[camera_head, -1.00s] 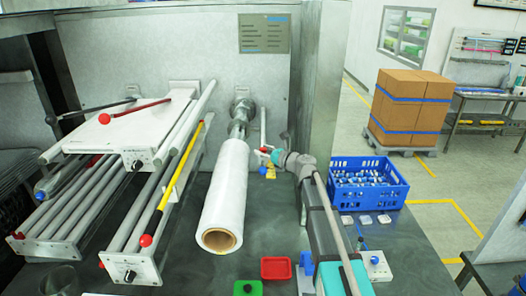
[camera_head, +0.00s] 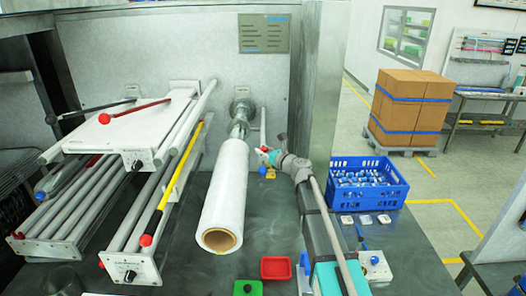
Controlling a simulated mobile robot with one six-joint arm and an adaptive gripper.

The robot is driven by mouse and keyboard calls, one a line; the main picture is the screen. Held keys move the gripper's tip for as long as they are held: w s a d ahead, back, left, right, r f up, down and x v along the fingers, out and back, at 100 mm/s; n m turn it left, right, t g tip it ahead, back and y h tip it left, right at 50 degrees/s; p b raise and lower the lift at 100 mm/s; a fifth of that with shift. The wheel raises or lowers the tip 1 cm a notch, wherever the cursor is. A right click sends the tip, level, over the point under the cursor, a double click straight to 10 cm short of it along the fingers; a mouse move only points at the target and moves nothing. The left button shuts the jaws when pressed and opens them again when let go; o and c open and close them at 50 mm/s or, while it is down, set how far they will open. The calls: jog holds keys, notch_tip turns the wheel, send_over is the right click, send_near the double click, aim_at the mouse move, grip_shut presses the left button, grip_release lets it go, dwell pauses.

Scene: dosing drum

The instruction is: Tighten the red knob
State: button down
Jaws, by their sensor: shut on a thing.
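The red knob (camera_head: 264,149) shows as a small red patch behind the white film roll, near the grey wall panel. My gripper (camera_head: 266,153) reaches it from the right and is shut on it. The gripper's body and the distance hide most of the knob, so its exact turn cannot be told. The white film roll (camera_head: 223,195) sits on a metal spindle to the left of my gripper.
A blue crate (camera_head: 372,198) stands right of my arm. A red tray (camera_head: 276,268) and a green tray (camera_head: 248,287) lie at the front. A roller frame (camera_head: 130,268) with red-balled levers fills the left. Bare dark table lies between roll and arm.

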jog(key=shift+c, duration=1.9)
grip_release()
jog(key=v, duration=1.2)
